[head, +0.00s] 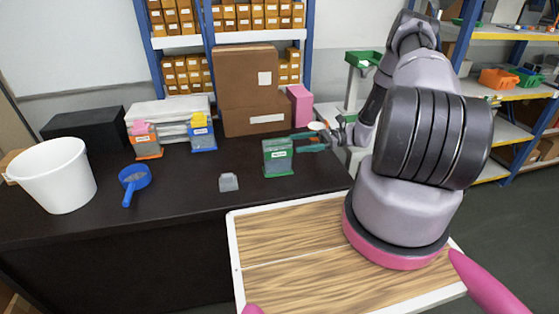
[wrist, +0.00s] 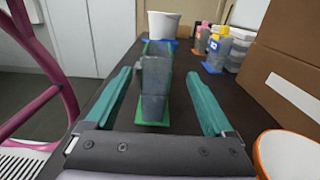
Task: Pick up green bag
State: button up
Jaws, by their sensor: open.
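The green bag (head: 278,157) stands upright on the black table, with a white label on its front and a greyish body. In the wrist view the bag (wrist: 153,92) shows as a grey upright shape with green at its top and base. My gripper (head: 300,142) has teal fingers and is just right of the bag in the head view. In the wrist view my gripper (wrist: 158,76) is open, one finger on each side of the bag, with visible gaps on both sides.
A cardboard box (head: 250,90) and pink box (head: 299,104) stand behind. A small grey block (head: 229,182), blue scoop (head: 134,181), white bucket (head: 54,175), orange bag (head: 146,144) and blue bag (head: 202,136) are to the left. An orange-rimmed white cup (wrist: 288,153) is close at right.

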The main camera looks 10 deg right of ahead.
aim_at(277, 146)
jog(key=shift+s+a+r, duration=0.1)
jog(key=shift+a, duration=2.05)
jog(key=shift+s+a+r, duration=0.1)
jog(key=shift+a, duration=2)
grip_shut()
